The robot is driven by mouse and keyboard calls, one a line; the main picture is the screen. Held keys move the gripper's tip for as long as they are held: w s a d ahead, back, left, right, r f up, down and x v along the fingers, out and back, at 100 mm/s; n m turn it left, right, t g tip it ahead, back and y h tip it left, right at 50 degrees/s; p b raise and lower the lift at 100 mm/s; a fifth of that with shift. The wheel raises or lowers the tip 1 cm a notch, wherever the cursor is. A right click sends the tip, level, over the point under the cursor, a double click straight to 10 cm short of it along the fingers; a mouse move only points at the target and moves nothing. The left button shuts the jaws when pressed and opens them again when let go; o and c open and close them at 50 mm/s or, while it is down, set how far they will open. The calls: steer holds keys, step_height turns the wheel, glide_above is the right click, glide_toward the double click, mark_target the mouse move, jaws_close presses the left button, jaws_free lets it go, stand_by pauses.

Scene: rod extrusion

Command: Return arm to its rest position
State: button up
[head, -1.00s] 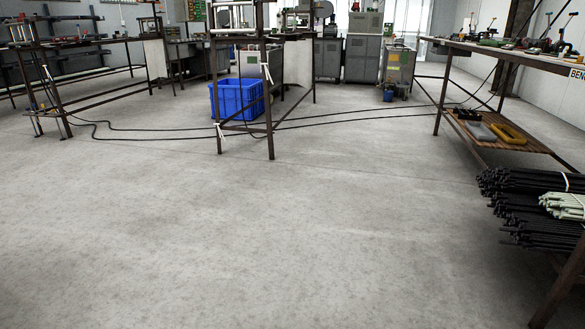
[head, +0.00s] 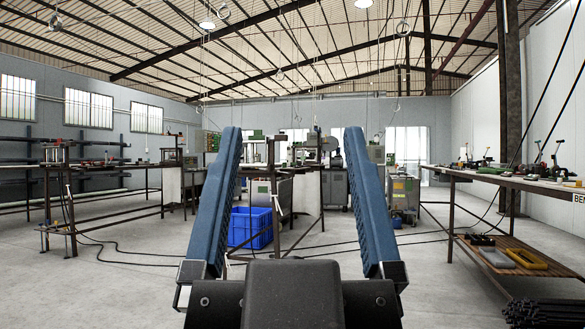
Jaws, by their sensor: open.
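My gripper (head: 291,145) stands in the lower middle of the head view, close to the camera. Its two long blue fingers point upward and stand wide apart. It is open, with nothing between the fingers. The dark palm of the gripper fills the bottom centre and hides the floor behind it. The rest of my arm is not clearly seen.
A workbench with tools (head: 500,176) stands at the right, with a lower wooden shelf (head: 515,275) and dark rods (head: 530,312) below. A blue crate (head: 251,228) sits ahead. Cables (head: 130,252) cross the floor. Bare floor (head: 100,295) lies at left.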

steer(key=shift+s+r, duration=0.1)
steer(key=shift+r, duration=0.05)
step_height(320, 180, up, 50)
steer(key=p, duration=5)
